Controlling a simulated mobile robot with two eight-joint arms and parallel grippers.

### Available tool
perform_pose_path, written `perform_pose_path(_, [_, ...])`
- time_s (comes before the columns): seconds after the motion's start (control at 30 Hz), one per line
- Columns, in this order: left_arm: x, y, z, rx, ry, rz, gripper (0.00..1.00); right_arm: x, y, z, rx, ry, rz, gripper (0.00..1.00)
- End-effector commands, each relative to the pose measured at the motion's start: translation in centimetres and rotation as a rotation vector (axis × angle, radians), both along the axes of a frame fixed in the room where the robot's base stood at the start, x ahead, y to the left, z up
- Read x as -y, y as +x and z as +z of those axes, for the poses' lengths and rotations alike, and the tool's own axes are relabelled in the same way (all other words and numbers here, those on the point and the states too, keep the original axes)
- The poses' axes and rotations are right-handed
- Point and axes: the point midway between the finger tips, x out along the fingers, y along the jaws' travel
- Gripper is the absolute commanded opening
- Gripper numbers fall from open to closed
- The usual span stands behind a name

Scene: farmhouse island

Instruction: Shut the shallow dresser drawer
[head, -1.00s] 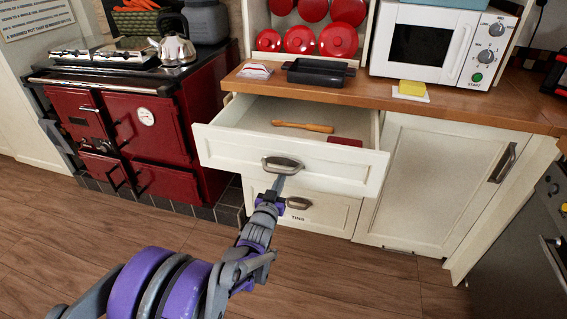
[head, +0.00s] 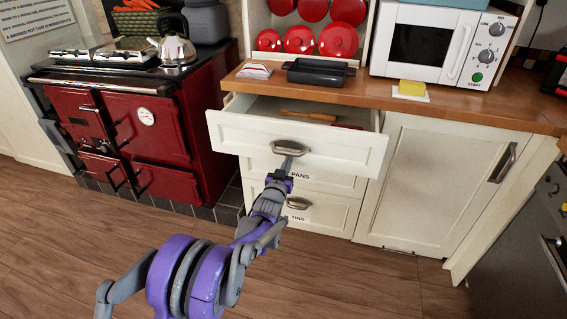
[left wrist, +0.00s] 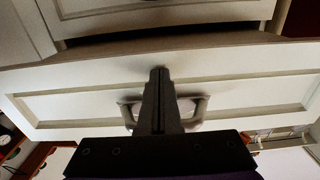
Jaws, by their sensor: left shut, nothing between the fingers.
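The shallow dresser drawer (head: 240,137) is the top one under the wooden counter. It stands partly open, with a wooden utensil (head: 308,116) and a red item (head: 347,127) inside. Its grey handle (head: 290,147) is at the middle of the cream front. My left gripper (head: 287,166) is shut and empty, its fingertips at the drawer front by the handle. In the left wrist view the shut fingers (left wrist: 159,75) reach the drawer front (left wrist: 70,103), with the handle (left wrist: 197,112) showing on both sides of them. Whether they touch the front is hard to tell. My right gripper is out of view.
Below are closed drawers, labelled PANS (head: 320,178) and TINS (head: 325,213). A red range cooker (head: 150,125) stands left, a closed cupboard door (head: 440,185) right. The counter (head: 350,92) holds a black dish (head: 318,72), a butter dish and a microwave (head: 430,45). The wooden floor in front is clear.

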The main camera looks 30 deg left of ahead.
Motion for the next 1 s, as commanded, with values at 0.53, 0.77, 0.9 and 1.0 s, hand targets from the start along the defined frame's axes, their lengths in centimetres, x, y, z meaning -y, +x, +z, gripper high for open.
perform_pose_path(0.53, [-1.4, 6.0, 0.0, 0.000, 0.000, 0.000, 0.00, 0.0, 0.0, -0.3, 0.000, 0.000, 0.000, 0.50])
perform_pose_path(0.77, [-2.0, 8.4, 0.0, 0.000, -0.001, 0.000, 0.00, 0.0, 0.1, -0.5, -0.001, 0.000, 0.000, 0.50])
perform_pose_path(0.9, [-2.4, 10.0, -0.1, 0.000, 0.000, 0.000, 0.00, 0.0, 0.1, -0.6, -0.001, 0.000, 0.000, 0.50])
perform_pose_path(1.0, [-2.7, 11.0, -0.1, 0.000, 0.000, 0.000, 0.00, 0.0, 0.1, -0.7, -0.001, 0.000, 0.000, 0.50])
